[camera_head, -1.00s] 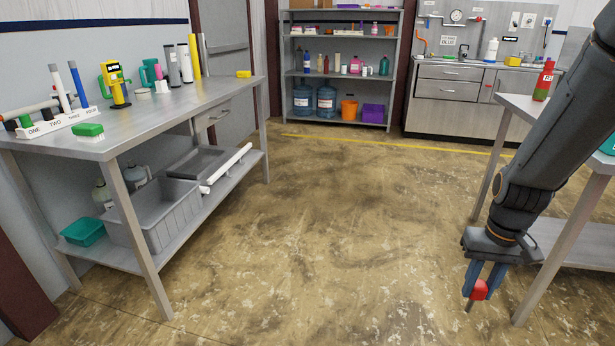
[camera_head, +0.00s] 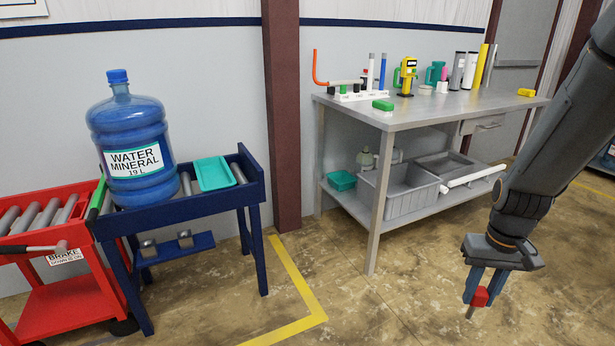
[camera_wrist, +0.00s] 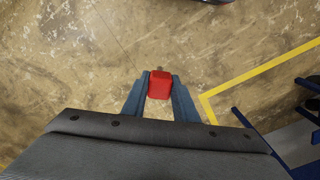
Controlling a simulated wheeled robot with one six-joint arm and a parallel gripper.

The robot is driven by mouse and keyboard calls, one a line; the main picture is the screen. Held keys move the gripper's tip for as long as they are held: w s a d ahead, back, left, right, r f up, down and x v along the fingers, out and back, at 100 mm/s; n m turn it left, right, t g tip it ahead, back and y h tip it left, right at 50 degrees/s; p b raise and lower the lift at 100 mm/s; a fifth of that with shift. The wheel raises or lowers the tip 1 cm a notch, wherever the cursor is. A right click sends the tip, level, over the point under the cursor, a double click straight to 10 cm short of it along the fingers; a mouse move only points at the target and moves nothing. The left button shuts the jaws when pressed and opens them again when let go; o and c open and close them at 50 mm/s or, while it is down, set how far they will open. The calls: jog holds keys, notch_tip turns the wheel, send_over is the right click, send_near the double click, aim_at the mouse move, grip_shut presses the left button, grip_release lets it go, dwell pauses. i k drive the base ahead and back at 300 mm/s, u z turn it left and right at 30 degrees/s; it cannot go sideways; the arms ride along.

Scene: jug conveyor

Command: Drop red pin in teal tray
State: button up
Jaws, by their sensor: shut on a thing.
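My gripper (camera_head: 483,288) hangs at the right of the head view, its blue fingers shut on the red pin (camera_head: 480,297). The pin's red head shows between the fingers and a thin metal shank points down below it. In the wrist view the red pin (camera_wrist: 159,85) sits between the two fingertips over bare floor. A shallow teal tray (camera_head: 214,173) lies on the dark blue roller conveyor (camera_head: 258,192), right of the water jug. A second, deeper teal container (camera_head: 342,181) stands on the lower shelf of the grey workbench. My gripper is well apart from both.
A blue water jug (camera_head: 131,140) stands on the conveyor. A red roller cart (camera_head: 60,300) adjoins it on the left. The grey workbench (camera_head: 420,113) holds several tools and bottles. A yellow floor line (camera_head: 296,283) marks a corner. The floor between is clear.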

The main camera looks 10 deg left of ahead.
aim_at(219, 179)
jog(key=u, duration=1.3)
jog(key=i, duration=1.2)
